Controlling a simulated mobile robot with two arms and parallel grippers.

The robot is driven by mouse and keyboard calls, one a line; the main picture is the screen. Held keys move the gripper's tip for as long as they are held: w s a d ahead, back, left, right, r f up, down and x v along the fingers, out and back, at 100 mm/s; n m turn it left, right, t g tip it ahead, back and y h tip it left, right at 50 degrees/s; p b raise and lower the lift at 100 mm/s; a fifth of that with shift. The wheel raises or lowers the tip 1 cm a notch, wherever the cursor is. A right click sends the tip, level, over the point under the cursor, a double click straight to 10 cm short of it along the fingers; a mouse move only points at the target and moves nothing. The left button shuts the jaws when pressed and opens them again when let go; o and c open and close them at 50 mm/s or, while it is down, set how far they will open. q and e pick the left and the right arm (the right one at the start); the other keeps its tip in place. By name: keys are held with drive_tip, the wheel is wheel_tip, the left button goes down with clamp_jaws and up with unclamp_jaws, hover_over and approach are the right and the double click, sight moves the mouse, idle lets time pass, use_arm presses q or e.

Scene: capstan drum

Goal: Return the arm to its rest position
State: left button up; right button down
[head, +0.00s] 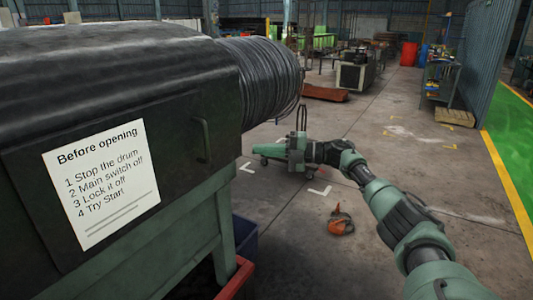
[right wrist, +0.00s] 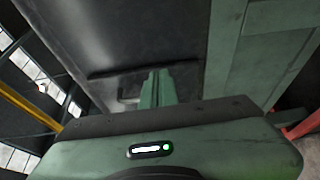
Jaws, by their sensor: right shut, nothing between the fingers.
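My right arm comes in from the lower right in the head view, and its green right gripper (head: 268,150) points left toward the machine. The gripper also shows in the right wrist view (right wrist: 157,80), with its two fingers together and nothing between them. The dark machine cover (head: 110,90) has a handle (head: 203,141) on its side panel. The fingers stand apart from this handle in the head view. A handle-like shape (right wrist: 128,92) shows left of the fingers in the right wrist view. My left gripper is not in view.
A drum wound with dark wire (head: 265,80) sticks out from the machine. A white sign (head: 100,185) is on the cover. An orange and dark object (head: 341,221) lies on the floor below my right arm. A red edge (head: 236,278) shows below the machine. Open floor lies to the right.

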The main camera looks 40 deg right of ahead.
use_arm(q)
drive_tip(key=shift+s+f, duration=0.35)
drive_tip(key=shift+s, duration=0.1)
use_arm(e)
drive_tip(key=shift+w+d, duration=0.15)
drive_tip(key=shift+d, duration=0.6)
